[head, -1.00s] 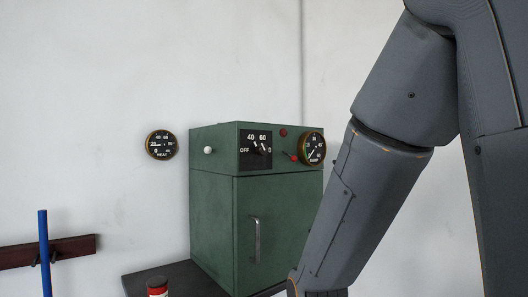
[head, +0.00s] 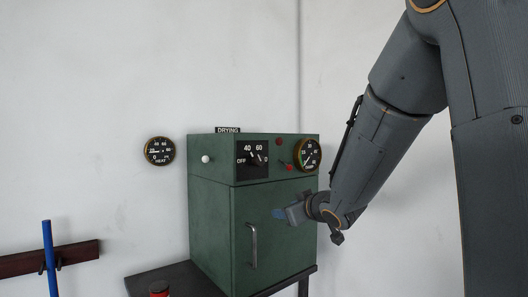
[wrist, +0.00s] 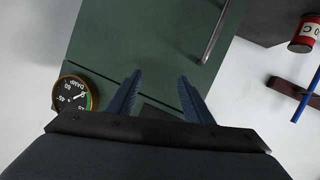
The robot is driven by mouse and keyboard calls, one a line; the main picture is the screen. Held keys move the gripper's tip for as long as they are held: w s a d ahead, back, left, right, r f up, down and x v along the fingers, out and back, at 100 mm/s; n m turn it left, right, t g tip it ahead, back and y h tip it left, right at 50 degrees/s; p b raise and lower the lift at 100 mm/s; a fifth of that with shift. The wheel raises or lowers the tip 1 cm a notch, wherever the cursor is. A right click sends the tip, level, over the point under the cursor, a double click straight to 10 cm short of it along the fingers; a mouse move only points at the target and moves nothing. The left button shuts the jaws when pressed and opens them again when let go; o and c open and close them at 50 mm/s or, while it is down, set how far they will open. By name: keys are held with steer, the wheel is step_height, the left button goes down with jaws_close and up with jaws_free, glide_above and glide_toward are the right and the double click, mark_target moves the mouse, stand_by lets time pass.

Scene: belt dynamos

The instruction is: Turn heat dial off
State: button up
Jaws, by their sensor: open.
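The heat dial (head: 252,160) is a black square plate on the upper front of a green cabinet (head: 215,225), marked OFF, 40 and 60. Its pointer seems to be on the numbered side, away from OFF, but is too small to read exactly. My gripper (head: 278,214) is open and empty, in front of the cabinet door, below and right of the dial. In the wrist view the two blue fingers (wrist: 160,75) stand apart over the green front. A dark patch between them may be the dial plate, mostly hidden.
The door handle (head: 253,246) is below. A heat gauge (head: 159,151) hangs on the wall. A red can (head: 159,288) stands lower left.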

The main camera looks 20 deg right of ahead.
mark_target(261, 162)
step_height(261, 162, up, 13)
steer(key=a+n+t+y+p, duration=0.2)
steer(key=n+y, duration=0.3)
steer(key=y, duration=0.1)
steer(key=x, duration=0.2)
steer(key=p+x, duration=0.1)
steer(key=x, duration=0.2)
steer(key=p+x, duration=0.1)
steer(key=x, duration=0.2)
steer(key=shift+s+a+r, duration=0.15)
steer(key=shift+a, duration=0.1)
steer(key=c, duration=1.1)
